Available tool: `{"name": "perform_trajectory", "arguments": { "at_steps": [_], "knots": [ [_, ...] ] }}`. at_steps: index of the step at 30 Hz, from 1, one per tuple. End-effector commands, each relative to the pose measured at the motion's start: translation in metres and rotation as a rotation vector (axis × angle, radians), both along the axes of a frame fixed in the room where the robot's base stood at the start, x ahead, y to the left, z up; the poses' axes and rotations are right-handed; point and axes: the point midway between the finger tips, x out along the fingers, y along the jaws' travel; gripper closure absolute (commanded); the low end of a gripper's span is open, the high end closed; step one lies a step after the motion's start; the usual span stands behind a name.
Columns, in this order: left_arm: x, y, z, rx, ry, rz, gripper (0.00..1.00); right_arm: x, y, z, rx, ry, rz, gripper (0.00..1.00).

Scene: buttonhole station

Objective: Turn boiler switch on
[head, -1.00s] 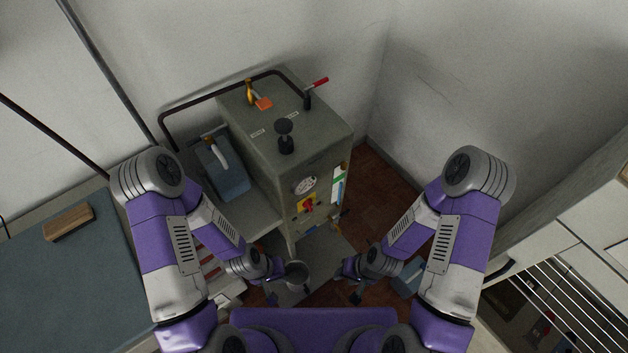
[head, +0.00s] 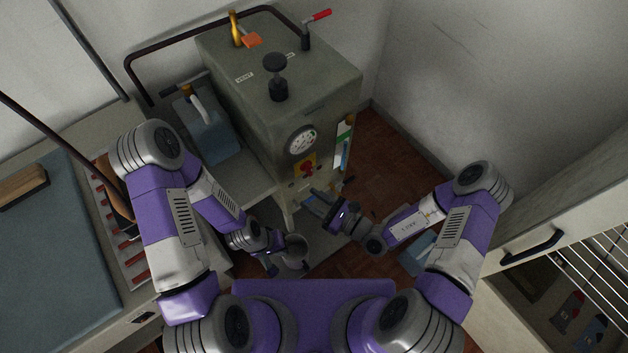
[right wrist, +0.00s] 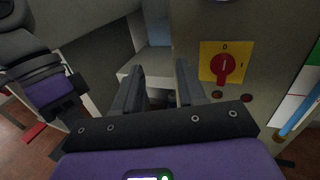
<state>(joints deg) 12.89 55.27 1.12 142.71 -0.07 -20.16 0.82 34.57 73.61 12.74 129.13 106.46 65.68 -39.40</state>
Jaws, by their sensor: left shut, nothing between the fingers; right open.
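The boiler (head: 300,100) is a grey-green metal box in the middle of the head view. Its front carries a red rotary switch on a yellow plate (head: 306,167), below a round gauge. In the right wrist view the red switch knob (right wrist: 224,67) has its white mark upright, toward the 0; a 1 stands at the plate's right. My right gripper (head: 313,197) is open and empty, in front of and below the switch. In the right wrist view its fingers (right wrist: 161,80) are apart, left of the switch and not touching it. My left gripper (head: 285,268) is shut and empty, low and left of the boiler.
A gauge (head: 302,140) sits above the switch. A blue tank (head: 207,125) stands left of the boiler. An ironing table (head: 60,240) is at the left, and a cabinet with a wire rack (head: 590,265) at the right. Red floor (head: 400,165) is open right of the boiler.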

Motion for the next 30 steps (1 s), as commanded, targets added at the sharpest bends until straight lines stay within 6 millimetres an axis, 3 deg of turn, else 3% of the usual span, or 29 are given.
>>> {"name": "perform_trajectory", "arguments": {
  "at_steps": [1, 3, 9, 21, 30],
  "knots": [
    [0.0, 0.0, -0.012, 0.0, 0.0, 0.0, 1.0, 0.015, -0.011, -0.015, 0.014, 0.01, -0.095, 0.6],
    [0.0, 0.0, -0.018, 0.0, 0.0, 0.0, 1.0, 0.031, -0.025, -0.023, 0.023, 0.016, -0.205, 0.6],
    [0.0, 0.0, -0.024, 0.0, 0.0, 0.0, 1.0, 0.053, -0.043, -0.033, 0.025, 0.024, -0.345, 0.6],
    [0.0, 0.0, -0.041, 0.0, 0.0, 0.0, 1.0, 0.099, -0.01, -0.033, 0.025, 0.024, -0.346, 0.6],
    [0.0, 0.0, -0.044, 0.0, 0.0, 0.0, 1.0, 0.111, -0.001, -0.032, 0.026, 0.026, -0.346, 0.6]
  ]
}}
